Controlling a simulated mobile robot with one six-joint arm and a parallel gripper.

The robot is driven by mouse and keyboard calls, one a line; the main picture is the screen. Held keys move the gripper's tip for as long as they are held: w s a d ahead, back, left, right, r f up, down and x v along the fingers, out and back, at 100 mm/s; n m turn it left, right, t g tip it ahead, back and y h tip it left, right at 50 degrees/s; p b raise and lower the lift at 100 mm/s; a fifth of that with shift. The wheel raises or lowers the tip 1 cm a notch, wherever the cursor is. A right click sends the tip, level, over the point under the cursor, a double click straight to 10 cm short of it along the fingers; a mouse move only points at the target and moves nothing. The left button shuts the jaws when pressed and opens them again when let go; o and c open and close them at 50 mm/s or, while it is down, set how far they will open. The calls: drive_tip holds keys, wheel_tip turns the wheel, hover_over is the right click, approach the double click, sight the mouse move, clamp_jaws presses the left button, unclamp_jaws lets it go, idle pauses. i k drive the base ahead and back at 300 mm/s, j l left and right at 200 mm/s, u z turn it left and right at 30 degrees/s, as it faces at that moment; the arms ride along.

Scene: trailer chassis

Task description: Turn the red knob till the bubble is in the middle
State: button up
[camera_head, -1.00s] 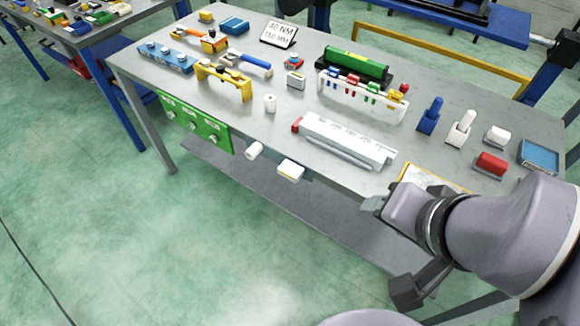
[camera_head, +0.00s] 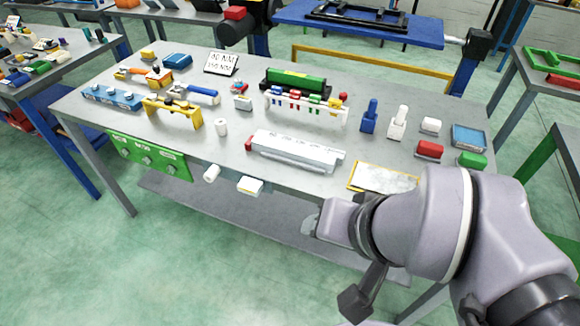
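A green cylinder in a black cradle (camera_head: 294,82) stands at the back middle of the table, behind a white rack. It looks like the level, but no bubble can be made out at this size. A small red knob (camera_head: 343,97) shows at the right end of the cradle and rack; which of the two it belongs to I cannot tell. My gripper (camera_head: 309,224) is low at the table's front edge, well apart from the knob. Its fingers are small and partly hidden by my wrist, so their opening cannot be told.
The white rack (camera_head: 290,112) with several coloured pieces stands before the cradle. A long silver-white block (camera_head: 296,153) lies nearer the front. Blue (camera_head: 369,120) and white (camera_head: 398,125) upright pieces stand right of the knob. A yellow-edged sheet (camera_head: 384,178) lies near my arm.

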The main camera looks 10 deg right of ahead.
sight(343, 96)
drive_tip(key=i+j, duration=0.2)
drive_tip(key=i, duration=0.2)
drive_tip(key=i+j, duration=0.25)
drive_tip(key=i, duration=0.2)
drive_tip(key=i+j, duration=0.2)
drive_tip(key=i, duration=0.2)
drive_tip(key=u, duration=0.05)
